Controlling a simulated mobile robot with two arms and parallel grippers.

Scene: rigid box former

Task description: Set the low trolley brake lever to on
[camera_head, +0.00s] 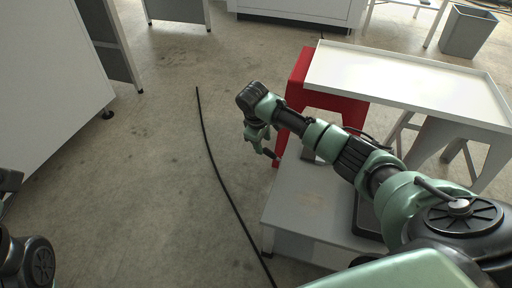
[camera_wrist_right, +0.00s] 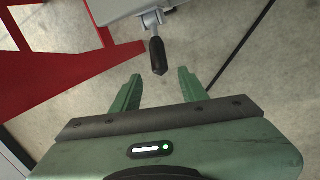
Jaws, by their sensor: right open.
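The brake lever (camera_wrist_right: 157,55) shows in the right wrist view as a black grip on a grey metal pivot. It hangs from the edge of a light grey surface (camera_wrist_right: 118,8). My right gripper (camera_wrist_right: 158,88) is open, its two green fingers apart. In the picture the grip's lower end lies just above the gap between the fingertips; no contact shows. In the head view my right gripper (camera_head: 262,143) is beside the far left corner of the low grey trolley (camera_head: 300,205). My left gripper is out of view.
A red frame (camera_head: 297,75) stands behind the trolley, beside a white-topped table (camera_head: 410,82); red bars (camera_wrist_right: 75,70) also show in the right wrist view. A black cable (camera_head: 215,165) runs along the floor. The concrete floor (camera_head: 150,200) left of the trolley is otherwise clear.

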